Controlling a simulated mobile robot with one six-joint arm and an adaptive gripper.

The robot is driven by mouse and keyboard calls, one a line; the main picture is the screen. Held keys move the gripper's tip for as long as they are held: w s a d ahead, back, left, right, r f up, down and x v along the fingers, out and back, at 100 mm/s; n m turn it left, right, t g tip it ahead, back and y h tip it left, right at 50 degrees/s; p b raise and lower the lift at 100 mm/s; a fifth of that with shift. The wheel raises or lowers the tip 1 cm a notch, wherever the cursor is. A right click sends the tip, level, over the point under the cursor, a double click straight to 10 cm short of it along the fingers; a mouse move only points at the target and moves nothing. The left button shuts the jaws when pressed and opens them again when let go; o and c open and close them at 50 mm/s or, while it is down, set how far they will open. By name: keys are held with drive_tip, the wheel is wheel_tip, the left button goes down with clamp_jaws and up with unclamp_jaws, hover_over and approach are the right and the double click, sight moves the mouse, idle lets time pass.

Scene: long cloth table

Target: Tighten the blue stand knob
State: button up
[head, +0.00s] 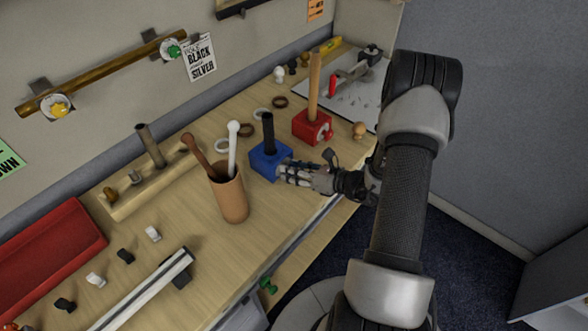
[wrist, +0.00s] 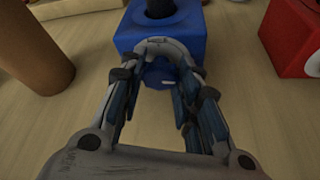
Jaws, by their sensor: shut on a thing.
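The blue stand (head: 264,165) is a block on the wooden table with a dark upright post (head: 268,130) in its top. In the wrist view the blue stand (wrist: 158,32) is straight ahead at the top. Its blue knob (wrist: 158,76) sits on the face toward me, between my fingers, and has a small pale mark. My gripper (wrist: 157,90) is shut on the knob, with a finger on either side. In the head view my gripper (head: 290,172) reaches the stand from the right and hides the knob.
A red stand (head: 308,126) with a wooden post is behind and right of the blue one. A brown cup (head: 229,197) with two tools stands close on the left. Rings (head: 246,129) lie behind. The table's front edge is near my arm.

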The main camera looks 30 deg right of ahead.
idle(0.4)
drive_tip(key=o, duration=1.1)
drive_tip(key=v, duration=1.2)
